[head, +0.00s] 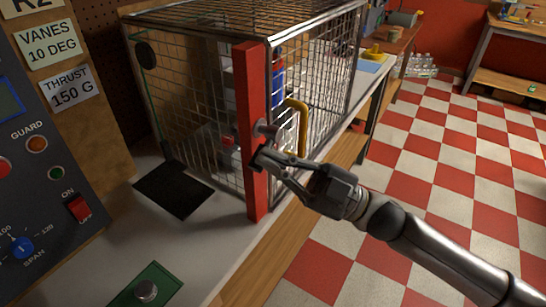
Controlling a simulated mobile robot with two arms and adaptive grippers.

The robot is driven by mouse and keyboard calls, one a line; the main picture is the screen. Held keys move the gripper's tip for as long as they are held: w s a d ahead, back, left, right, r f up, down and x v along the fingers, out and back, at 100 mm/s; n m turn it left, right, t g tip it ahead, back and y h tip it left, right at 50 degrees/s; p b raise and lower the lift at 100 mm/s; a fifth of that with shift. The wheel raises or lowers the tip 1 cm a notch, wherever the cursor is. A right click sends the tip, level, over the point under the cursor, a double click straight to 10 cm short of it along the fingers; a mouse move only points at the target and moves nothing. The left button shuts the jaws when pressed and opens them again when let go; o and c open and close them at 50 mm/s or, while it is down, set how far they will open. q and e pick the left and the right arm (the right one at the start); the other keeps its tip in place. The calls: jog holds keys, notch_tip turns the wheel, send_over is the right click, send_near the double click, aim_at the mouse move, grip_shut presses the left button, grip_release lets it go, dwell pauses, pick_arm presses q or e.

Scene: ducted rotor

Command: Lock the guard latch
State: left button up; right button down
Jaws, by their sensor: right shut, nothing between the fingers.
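The wire mesh guard (185,95) stands on the bench with a red upright bar (254,195) at its near corner. A grey cylindrical knob or pin (266,129), perhaps part of the latch, sticks out from the bar's right side. A yellow handle (301,128) is just right of it on the mesh. My right gripper (262,159) reaches in from the lower right. It is shut and empty, its tips at the bar just below the knob; I cannot tell whether they touch. My left gripper is out of view.
A control panel (45,190) with a GUARD lamp (37,144) stands at the left. A black mat (173,189) and a green plate with a metal knob (146,291) lie on the bench (215,240). Open checkered floor (440,180) is at the right.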

jog(key=f+n+g+h, duration=0.1)
jog(key=n, duration=0.2)
jog(key=w+d+f+n+g+h, duration=0.1)
jog(key=f+n+g, duration=0.1)
jog(key=n, duration=0.2)
jog(key=w+f+n+g+h, duration=0.1)
jog(key=n, duration=0.3)
jog(key=shift+w+d+f+g+h, duration=0.2)
jog(key=shift+d+f+g+h, duration=0.1)
jog(key=shift+d+g, duration=0.1)
jog(key=shift+w, duration=0.1)
dwell(0.4)
